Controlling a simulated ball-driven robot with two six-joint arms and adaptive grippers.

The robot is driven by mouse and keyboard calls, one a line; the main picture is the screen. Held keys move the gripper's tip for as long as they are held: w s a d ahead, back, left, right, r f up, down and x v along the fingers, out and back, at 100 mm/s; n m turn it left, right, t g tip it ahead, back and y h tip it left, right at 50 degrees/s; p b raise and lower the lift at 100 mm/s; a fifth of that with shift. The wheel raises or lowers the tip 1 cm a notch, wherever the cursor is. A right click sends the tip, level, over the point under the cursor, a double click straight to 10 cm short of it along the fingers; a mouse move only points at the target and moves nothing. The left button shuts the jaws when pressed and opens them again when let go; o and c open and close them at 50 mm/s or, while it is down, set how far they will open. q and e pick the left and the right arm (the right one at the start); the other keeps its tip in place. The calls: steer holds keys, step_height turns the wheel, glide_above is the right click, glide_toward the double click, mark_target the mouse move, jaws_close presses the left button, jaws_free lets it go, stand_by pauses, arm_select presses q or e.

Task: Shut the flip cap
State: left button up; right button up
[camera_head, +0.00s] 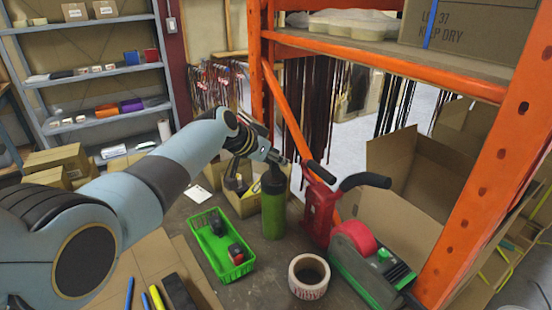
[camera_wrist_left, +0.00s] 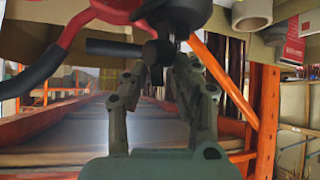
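A green bottle (camera_head: 273,212) with a dark top stands upright on the table in the head view. My left arm reaches in from the left, and my left gripper (camera_head: 278,158) is just above the bottle's top, partly overlapping it in the picture. The cap's details are too small to make out there. In the left wrist view my left gripper (camera_wrist_left: 162,75) has its two fingers apart, with a dark part, possibly the bottle's cap (camera_wrist_left: 158,50), just beyond and between the tips. Whether they touch it is unclear. My right gripper is in neither view.
A tape roll (camera_head: 309,275) is in front. A green basket (camera_head: 212,258) with tools is at left. An orange rack post (camera_head: 490,180) and an open carton (camera_head: 400,222) bound the right.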

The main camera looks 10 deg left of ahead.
arm_select(q)
steer(key=shift+o, duration=0.8)
steer(key=shift+s+a+r, duration=0.1)
steer(key=v, duration=1.1)
steer(key=shift+s, duration=0.25)
steer(key=shift+a+r, duration=0.1)
steer(key=shift+r, duration=0.05)
steer(key=shift+c, duration=0.4)
